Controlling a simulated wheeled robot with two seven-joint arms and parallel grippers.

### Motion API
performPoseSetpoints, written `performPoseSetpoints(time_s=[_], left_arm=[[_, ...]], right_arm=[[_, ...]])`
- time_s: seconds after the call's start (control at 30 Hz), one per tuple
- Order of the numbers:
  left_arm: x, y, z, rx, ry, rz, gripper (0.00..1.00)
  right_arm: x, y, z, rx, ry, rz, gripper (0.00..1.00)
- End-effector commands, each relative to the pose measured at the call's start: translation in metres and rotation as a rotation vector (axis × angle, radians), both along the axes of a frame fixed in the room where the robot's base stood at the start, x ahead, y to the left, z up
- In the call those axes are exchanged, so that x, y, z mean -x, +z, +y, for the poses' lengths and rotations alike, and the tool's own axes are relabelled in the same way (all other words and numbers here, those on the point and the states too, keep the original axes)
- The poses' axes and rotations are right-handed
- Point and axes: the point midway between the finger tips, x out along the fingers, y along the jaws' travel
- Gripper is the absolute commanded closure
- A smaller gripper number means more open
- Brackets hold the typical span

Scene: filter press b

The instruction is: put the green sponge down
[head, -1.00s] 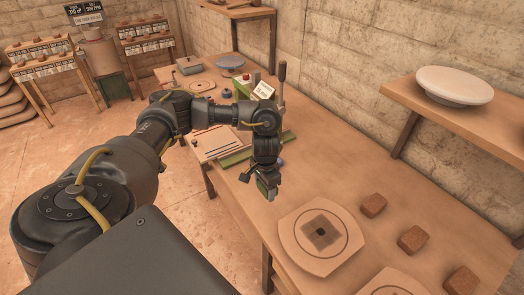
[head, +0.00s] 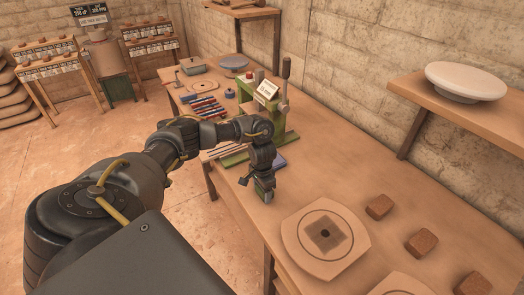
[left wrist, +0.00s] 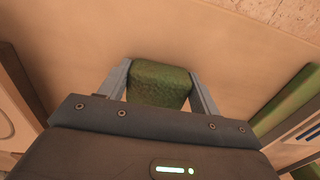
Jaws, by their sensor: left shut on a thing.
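The green sponge (left wrist: 158,84) sits between the two fingers of my left gripper (left wrist: 160,90) in the left wrist view, and the fingers are shut on it. I cannot tell whether the sponge touches the table. My right gripper is in neither view.
A round-holed pale board (head: 309,254) lies right of the gripper. Several brown blocks (head: 421,243) lie further right. A green press (head: 277,113) with a lever stands behind the gripper. A wall shelf (head: 440,112) holds a white disc (head: 466,80). Table between is clear.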

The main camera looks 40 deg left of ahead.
Motion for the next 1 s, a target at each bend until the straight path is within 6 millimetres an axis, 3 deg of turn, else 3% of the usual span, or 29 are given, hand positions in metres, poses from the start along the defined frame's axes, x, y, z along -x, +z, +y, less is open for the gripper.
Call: performPoseSetpoints(time_s=[0.33, 0.37, 0.5, 0.83, 1.0], left_arm=[[0.0, -0.003, -0.001, 0.001, 0.0, -0.001, 0.55], [-0.001, -0.003, -0.001, 0.002, 0.0, -0.002, 0.33], [-0.001, -0.003, -0.001, 0.001, 0.0, -0.002, 0.15], [-0.001, 0.001, 0.0, 0.0, -0.001, -0.002, 0.15], [-0.002, 0.025, 0.0, 0.0, -0.003, -0.005, 0.15]], right_arm=[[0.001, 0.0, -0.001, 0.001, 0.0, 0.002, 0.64], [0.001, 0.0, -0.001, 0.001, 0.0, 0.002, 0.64], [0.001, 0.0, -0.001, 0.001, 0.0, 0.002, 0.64], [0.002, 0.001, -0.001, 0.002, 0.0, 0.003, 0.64], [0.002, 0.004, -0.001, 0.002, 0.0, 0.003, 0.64]])
